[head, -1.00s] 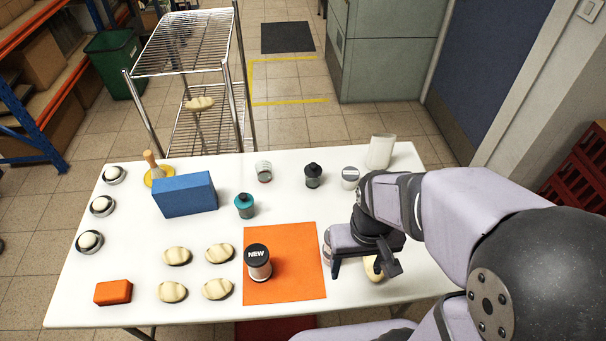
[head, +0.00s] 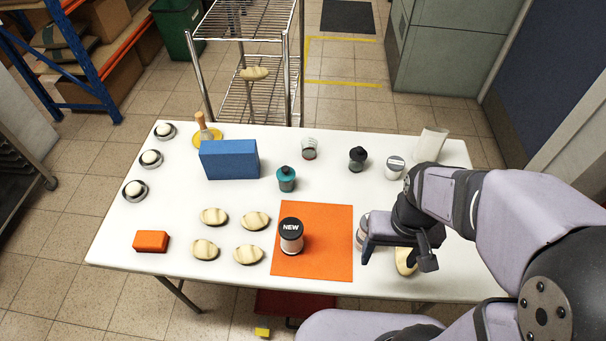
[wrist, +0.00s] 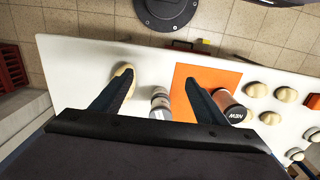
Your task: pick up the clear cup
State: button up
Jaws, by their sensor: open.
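A small clear vessel (head: 309,148) with a dark reddish band stands at the back middle of the white table; it looks like the clear cup, but it is too small to be sure. My gripper (head: 400,252) is over the front right of the table, well to the right of and nearer than that vessel. In the wrist view my gripper (wrist: 158,78) is open, its fingers apart with nothing held. A pale, partly clear jar (wrist: 160,104) shows between and beyond the fingers; in the head view my gripper partly hides this jar (head: 362,232).
A black-lidded "NEW" jar (head: 291,236) stands on the orange mat (head: 330,250). A teal bottle (head: 286,180), blue box (head: 229,160), dark bottle (head: 357,159), white-lidded jar (head: 395,167) and white cylinder (head: 431,145) stand behind. Several pale bread-like pieces (head: 255,221) lie left.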

notch_tip(320, 180, up, 5)
jog(key=w+f+t+b, duration=0.1)
jog(key=w, duration=0.2)
jog(key=w+a+t, duration=0.1)
jog(key=w, duration=0.2)
jog(key=w+f+n+t+b, duration=0.1)
jog(key=w, duration=0.2)
jog(key=shift+w+a+f+b, duration=0.2)
jog(key=shift+a+f+b, duration=0.05)
jog(key=shift+f+b, duration=0.1)
jog(key=w+a+n+t+b, duration=0.2)
jog(key=w+a+t+b, duration=0.3)
jog(key=w, duration=0.6)
jog(key=n+t+y+b, duration=0.2)
jog(key=n+t+y, duration=0.1)
jog(key=y, duration=0.4)
send_over(290, 180)
jog(key=w+a, duration=0.1)
jog(key=w, duration=0.1)
jog(key=f, duration=0.9)
jog(key=shift+s+f, duration=0.1)
jog(key=shift+s, duration=0.15)
jog(key=shift+t, duration=0.3)
jog(key=shift+f, duration=3.85)
jog(key=shift+w+a, duration=0.1)
